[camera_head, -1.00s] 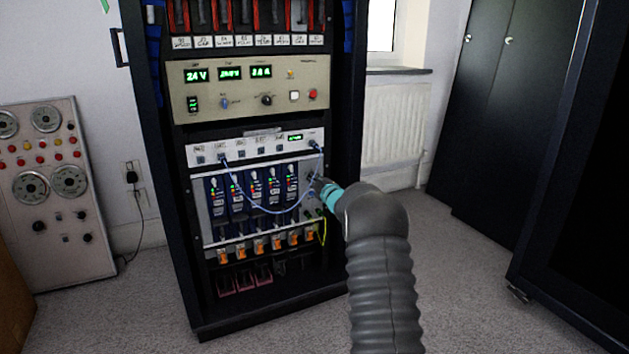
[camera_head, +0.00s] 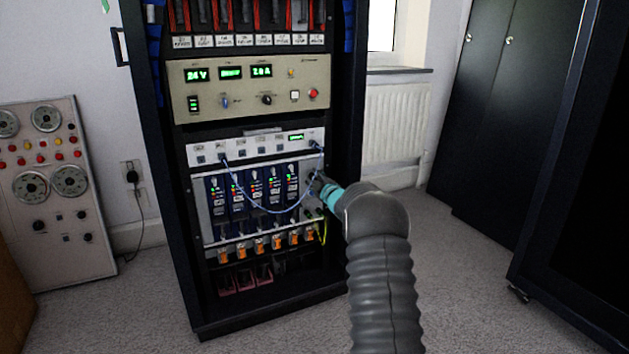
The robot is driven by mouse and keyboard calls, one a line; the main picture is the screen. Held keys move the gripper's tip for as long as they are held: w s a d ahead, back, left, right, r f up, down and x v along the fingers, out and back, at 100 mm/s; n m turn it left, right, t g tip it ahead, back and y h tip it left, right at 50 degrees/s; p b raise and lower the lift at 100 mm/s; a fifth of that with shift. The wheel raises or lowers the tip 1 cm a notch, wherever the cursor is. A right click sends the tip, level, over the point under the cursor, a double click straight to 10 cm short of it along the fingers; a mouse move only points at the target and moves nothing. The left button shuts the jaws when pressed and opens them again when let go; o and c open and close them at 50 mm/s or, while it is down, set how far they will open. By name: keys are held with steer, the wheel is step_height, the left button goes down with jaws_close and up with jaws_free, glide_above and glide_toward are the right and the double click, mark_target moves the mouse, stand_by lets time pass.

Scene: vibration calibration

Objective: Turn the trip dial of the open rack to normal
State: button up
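The open rack (camera_head: 190,290) stands in the middle of the view, a tall black frame with its front uncovered. Its lower bay holds a row of blue modules (camera_head: 255,187) with green lights, and a grey panel at their right end. My gripper (camera_head: 316,186) is at that right end, close to or touching the panel; I cannot tell which. Its dark fingers are small, and whether they are open or shut does not show. I cannot make out the trip dial; the part of the panel behind my gripper is hidden. My arm comes in from the lower right.
A blue cable (camera_head: 262,210) loops in front of the modules to near my gripper. Above are a white patch panel (camera_head: 255,147) and a beige supply (camera_head: 250,86) with green displays. A gauge panel (camera_head: 55,195) stands left, dark cabinets (camera_head: 500,120) right. The carpet right of the rack is clear.

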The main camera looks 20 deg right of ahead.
steer(key=shift+s, duration=0.15)
steer(key=s, duration=1.1)
steer(key=shift+s+d, duration=0.2)
steer(key=shift+s, duration=0.15)
